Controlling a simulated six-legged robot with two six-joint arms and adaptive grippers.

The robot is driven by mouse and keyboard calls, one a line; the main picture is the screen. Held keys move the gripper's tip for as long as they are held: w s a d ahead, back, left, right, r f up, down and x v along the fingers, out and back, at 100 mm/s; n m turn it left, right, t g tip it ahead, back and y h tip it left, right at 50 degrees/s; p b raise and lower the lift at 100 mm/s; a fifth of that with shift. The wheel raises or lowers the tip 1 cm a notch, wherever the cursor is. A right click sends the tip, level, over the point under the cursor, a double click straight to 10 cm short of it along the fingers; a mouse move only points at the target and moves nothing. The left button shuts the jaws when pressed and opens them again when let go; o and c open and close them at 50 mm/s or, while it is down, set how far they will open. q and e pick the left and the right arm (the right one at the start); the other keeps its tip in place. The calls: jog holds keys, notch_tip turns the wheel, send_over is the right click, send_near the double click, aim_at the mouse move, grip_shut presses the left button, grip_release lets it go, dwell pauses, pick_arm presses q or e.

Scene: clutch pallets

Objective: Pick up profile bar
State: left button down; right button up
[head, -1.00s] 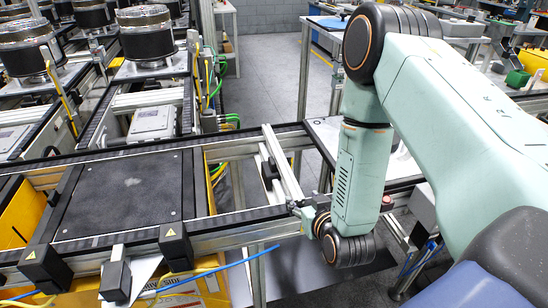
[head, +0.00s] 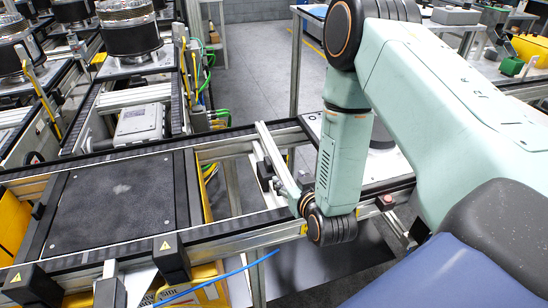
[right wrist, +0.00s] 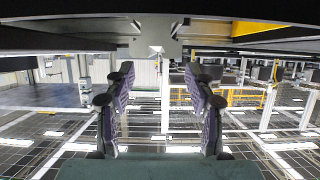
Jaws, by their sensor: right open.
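The profile bar (head: 277,158) is a long, pale metal bar. In the head view it lies slanted across the gap between the conveyor's two rails, right of the dark plate. My right gripper (head: 304,204) is at the bar's near end, partly hidden by my wrist. In the right wrist view its two dark fingers (right wrist: 160,90) stand apart with nothing between them. A pale block (right wrist: 157,47) shows beyond the fingertips; I cannot tell whether it is the bar's end. I cannot tell in the head view whether the gripper touches the bar. My left gripper is not in view.
A dark square plate (head: 118,200) sits on the conveyor left of the bar. Black stop blocks (head: 170,257) line the near rail. A blue cable (head: 222,276) runs below it. Round clutch units (head: 130,30) stand on the back lines. Grey floor (head: 250,70) is clear behind.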

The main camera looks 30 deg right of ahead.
aim_at(284, 173)
jog(key=x, duration=0.5)
jog(key=shift+w+d+f, duration=0.2)
jog(key=shift+d+f, duration=0.05)
jog(key=shift+f, duration=0.05)
jog(key=shift+a+r, duration=0.1)
jog(key=shift+c, duration=0.5)
jog(key=c, duration=1)
grip_shut()
